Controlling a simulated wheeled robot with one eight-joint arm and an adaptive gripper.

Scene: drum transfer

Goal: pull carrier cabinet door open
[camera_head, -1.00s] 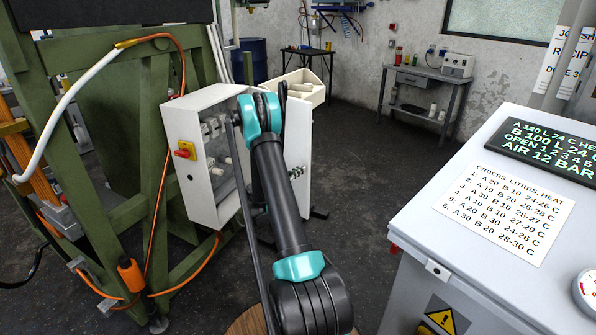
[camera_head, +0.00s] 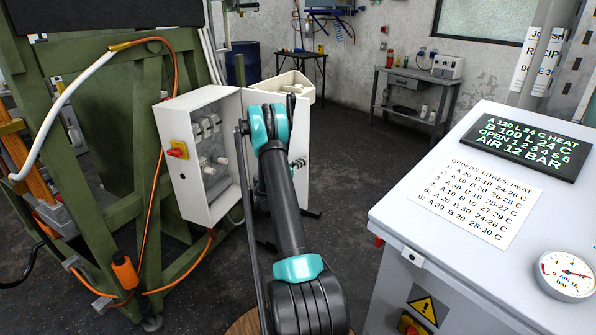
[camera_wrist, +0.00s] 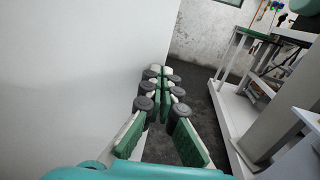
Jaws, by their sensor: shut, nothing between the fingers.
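The white carrier cabinet (camera_head: 200,196) stands at left centre in the head view, beside a green frame. Its front is open and pale fittings show inside. The white door (camera_head: 301,132) stands swung out to the right, partly hidden behind my arm. In the wrist view a large plain white panel (camera_wrist: 75,80), seemingly the door, fills the left side. My gripper (camera_wrist: 164,80) is beside that panel, its green-padded fingers shut and empty. I cannot tell whether it touches the panel. In the head view my arm hides most of the gripper.
A grey console (camera_head: 390,228) with an order sheet stands at the right. The green frame (camera_head: 85,215) with orange hoses is at the left. A cream bin (camera_head: 299,83) sits behind the door. Dark floor (camera_head: 355,165) lies clear between door and console.

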